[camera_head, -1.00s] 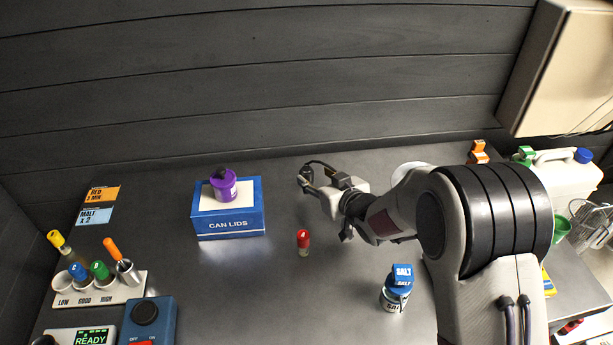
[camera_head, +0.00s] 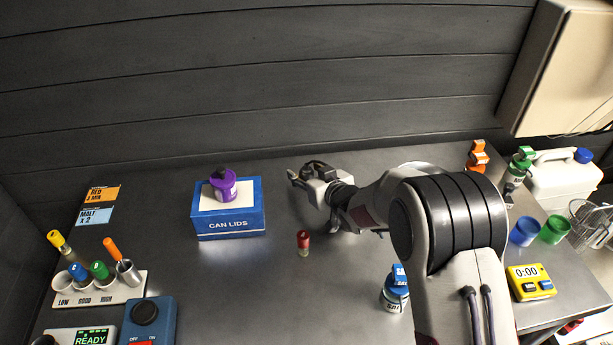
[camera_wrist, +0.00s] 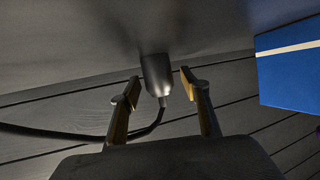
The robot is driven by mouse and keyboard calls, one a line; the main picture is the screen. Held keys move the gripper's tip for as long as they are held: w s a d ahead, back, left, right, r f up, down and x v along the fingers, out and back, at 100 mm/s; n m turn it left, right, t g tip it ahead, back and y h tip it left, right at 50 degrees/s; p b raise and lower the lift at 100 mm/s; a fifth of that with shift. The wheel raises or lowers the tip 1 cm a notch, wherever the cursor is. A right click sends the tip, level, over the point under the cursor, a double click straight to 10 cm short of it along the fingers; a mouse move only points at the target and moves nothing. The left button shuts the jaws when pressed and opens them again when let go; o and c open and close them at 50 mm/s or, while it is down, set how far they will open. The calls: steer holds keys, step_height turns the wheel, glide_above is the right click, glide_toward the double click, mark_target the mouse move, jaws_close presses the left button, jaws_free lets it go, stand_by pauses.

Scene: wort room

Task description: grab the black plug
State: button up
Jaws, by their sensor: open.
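The black plug (camera_wrist: 157,75) shows in the wrist view as a short dark cylinder against the grey table. A black cable leaves its end and curves away to the left. My gripper (camera_wrist: 160,86) is open, with one finger on each side of the plug. A gap shows on both sides, so the fingers do not appear to touch it. In the head view my gripper (camera_head: 300,178) is low over the back of the table, right of the blue can lids box. There I cannot tell the plug apart from the dark fingers.
The blue can lids box (camera_head: 229,224) bears a purple container (camera_head: 223,187). A red-capped vial (camera_head: 303,243) stands in front of my gripper. A salt jar (camera_head: 394,293) is near my arm. Blue (camera_head: 523,231) and green (camera_head: 554,230) cups and a yellow timer (camera_head: 530,283) are at right.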

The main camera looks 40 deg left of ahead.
mark_target(306, 169)
stand_by(0.3)
steer(key=c, duration=1.2)
steer(key=shift+c, duration=0.2)
steer(key=shift+r, duration=5)
